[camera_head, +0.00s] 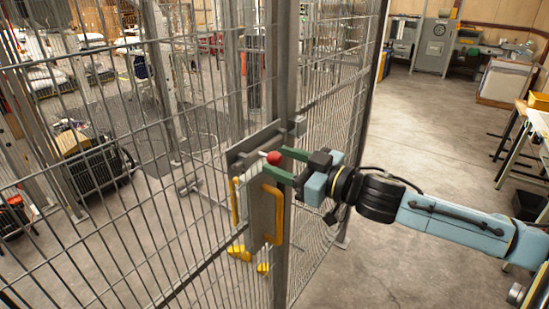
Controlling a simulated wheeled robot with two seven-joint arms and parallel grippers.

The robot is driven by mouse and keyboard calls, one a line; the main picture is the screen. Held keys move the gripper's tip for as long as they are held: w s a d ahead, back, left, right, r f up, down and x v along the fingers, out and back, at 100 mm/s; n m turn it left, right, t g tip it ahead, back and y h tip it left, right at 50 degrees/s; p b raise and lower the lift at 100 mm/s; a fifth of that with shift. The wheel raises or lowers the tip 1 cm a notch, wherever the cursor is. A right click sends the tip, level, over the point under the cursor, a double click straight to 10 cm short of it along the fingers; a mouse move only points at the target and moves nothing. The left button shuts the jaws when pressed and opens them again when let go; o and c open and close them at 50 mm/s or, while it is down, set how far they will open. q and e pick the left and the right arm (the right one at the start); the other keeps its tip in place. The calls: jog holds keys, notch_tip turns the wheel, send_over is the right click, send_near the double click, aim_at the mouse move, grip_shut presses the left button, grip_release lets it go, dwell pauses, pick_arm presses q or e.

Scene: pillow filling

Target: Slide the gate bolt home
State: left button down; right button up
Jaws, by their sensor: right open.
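The gate bolt shows as a grey bar on a grey plate (250,146) fixed to the wire-mesh gate (130,190), close to the gate post. A red knob (273,158) with a short pale stem sits on the bolt. My right gripper (281,163) comes in from the right. Its two green fingers are apart, one above and one below the knob's right side. I cannot tell whether either finger touches the knob. The bolt's far end near the grey post (283,90) is partly hard to make out. My left gripper is not in view.
A yellow handle (272,213) stands on a grey lock box below the bolt. More mesh fence runs behind the post on the right. Machines stand behind the mesh. The concrete floor (430,130) on the right is clear, with a workbench (535,125) at the right edge.

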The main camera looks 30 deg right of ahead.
jog(key=shift+x, duration=1.25)
jog(key=shift+c, duration=0.3)
grip_shut()
